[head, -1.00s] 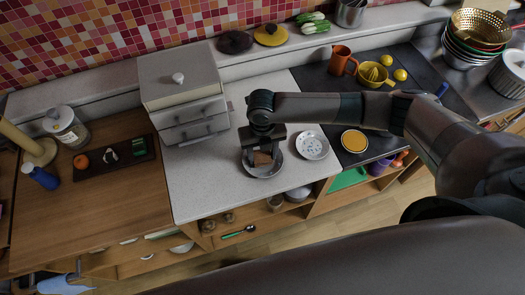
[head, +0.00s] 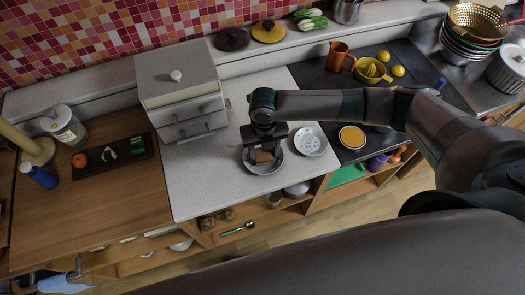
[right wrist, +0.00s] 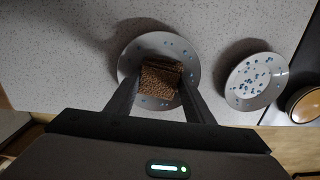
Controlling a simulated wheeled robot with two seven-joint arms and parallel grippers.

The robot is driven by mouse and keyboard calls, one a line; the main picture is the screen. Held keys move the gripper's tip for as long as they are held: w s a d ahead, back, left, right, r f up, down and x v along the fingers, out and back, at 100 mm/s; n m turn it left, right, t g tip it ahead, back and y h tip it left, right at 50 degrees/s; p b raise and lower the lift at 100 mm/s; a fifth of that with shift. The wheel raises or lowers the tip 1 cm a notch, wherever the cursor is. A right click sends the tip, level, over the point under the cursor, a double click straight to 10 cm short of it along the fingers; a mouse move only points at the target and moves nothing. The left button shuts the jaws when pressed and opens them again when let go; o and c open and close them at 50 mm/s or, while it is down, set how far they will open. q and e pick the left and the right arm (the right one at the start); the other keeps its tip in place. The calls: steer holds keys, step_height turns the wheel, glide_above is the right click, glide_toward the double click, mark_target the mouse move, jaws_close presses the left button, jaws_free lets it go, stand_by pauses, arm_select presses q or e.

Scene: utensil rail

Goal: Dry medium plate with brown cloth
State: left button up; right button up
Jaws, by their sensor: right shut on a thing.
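My right gripper (head: 264,150) points down over a plate (head: 279,161) on the speckled white counter. It is shut on the brown cloth (head: 264,156). In the right wrist view the brown cloth (right wrist: 160,79) lies between the fingers, over the middle of the plate (right wrist: 128,68). Blue drops show on this plate's rim around the cloth. A second, smaller-looking plate (head: 310,142) with blue drops sits just to the right; it also shows in the right wrist view (right wrist: 253,82). Whether the cloth presses on the plate is hard to tell. My left gripper is out of view.
A grey drawer box (head: 180,90) stands at the back left of the counter. An orange-topped round dish (head: 352,137), an orange mug (head: 339,57) and a yellow juicer (head: 373,71) stand on the dark surface to the right. The counter front left of the plate is clear.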

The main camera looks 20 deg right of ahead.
steer(key=shift+w+d, duration=0.1)
steer(key=shift+d, duration=0.1)
steer(key=shift+f, duration=0.1)
steer(key=shift+w, duration=0.1)
steer(key=shift+w+d, duration=0.1)
steer(key=shift+w, duration=0.1)
stand_by(0.3)
steer(key=shift+a, duration=0.35)
steer(key=shift+d, duration=0.15)
